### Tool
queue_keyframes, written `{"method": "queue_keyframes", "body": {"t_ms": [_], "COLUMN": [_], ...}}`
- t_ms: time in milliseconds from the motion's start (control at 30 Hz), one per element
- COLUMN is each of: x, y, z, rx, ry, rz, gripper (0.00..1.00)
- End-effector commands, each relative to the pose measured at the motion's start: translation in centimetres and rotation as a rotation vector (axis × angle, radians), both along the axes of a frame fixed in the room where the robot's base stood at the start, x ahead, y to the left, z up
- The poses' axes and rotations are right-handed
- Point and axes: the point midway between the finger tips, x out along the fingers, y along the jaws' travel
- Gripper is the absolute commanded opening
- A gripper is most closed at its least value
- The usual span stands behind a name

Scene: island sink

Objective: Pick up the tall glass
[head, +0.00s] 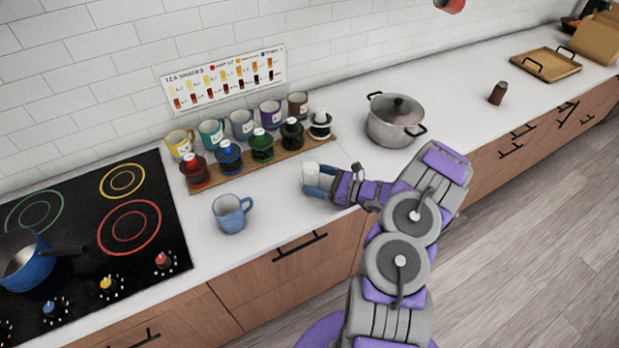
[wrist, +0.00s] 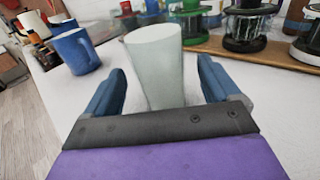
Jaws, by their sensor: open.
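The tall glass (wrist: 155,62) is a pale, frosted, plain tumbler standing upright on the white counter. In the wrist view it is between the two blue fingers of my gripper (wrist: 160,88), with a visible gap on each side. In the head view the glass (head: 311,169) shows at my gripper (head: 318,182), its lower part partly hidden by the fingers. My gripper is open and low over the counter around the glass.
A blue mug (head: 231,213) stands to the left on the counter. A wooden board (head: 262,172) with several jars and mugs lies behind. A metal pot (head: 394,122) stands to the right. The stove (head: 85,240) is at far left, with a blue pan (head: 25,262).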

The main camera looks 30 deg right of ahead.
Motion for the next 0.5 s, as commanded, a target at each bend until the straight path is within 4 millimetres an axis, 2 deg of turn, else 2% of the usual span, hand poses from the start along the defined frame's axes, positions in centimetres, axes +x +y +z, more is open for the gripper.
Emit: {"method": "queue_keyframes", "body": {"t_ms": [133, 300, 500], "x": [1.7, 2.7, 2.9], "y": [1.8, 3.1, 3.2], "z": [-0.1, 0.0, 0.1], "rx": [-0.002, -0.005, -0.004], "ry": [0.001, 0.0, 0.0], "rz": [0.005, 0.003, 0.002], "gripper": [0.89, 0.89, 0.89]}}
